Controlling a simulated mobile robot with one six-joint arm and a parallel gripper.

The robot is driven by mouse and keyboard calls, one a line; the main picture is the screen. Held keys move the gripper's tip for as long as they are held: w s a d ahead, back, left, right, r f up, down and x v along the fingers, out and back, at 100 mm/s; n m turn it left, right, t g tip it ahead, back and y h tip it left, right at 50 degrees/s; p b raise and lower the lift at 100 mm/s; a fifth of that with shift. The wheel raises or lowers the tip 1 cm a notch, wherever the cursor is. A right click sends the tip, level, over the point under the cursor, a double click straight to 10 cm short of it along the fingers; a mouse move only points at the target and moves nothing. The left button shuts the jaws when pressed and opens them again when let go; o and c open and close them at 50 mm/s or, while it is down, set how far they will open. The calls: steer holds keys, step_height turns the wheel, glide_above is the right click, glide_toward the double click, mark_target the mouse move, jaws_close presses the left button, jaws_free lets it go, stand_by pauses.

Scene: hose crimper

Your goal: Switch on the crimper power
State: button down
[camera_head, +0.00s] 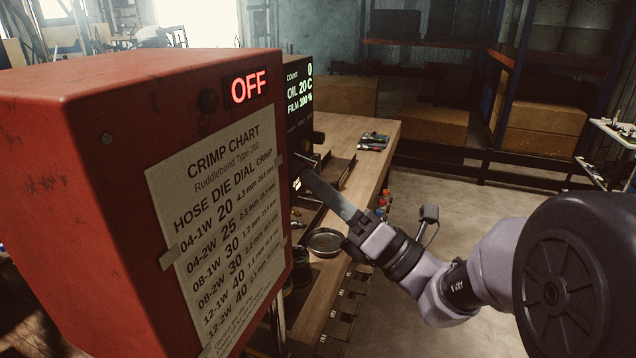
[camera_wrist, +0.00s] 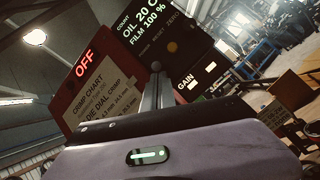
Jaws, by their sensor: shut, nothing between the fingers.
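The crimper is a large red cabinet (camera_head: 90,130) with a lit red OFF display (camera_head: 250,86), also readable in the wrist view (camera_wrist: 84,64). In the wrist view, a dull amber round button (camera_wrist: 172,47) sits on the dark panel. My gripper (camera_head: 306,177) is shut and empty, its long fingers pointing toward the machine's front. In the wrist view the fingertips (camera_wrist: 156,68) overlap the panel; contact is unclear. I cannot identify the power switch.
A crimp chart (camera_head: 222,215) is taped to the cabinet. A wooden bench (camera_head: 368,160) runs behind, with a round metal dish (camera_head: 325,242) and small tools. Shelving with boxes (camera_head: 425,125) stands at the back. The floor right of the bench is clear.

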steer(key=shift+d+r+p, duration=0.1)
steer(key=shift+r+p, duration=0.25)
steer(key=shift+p, duration=0.75)
steer(key=shift+h+p, duration=0.35)
steer(key=shift+h, duration=0.05)
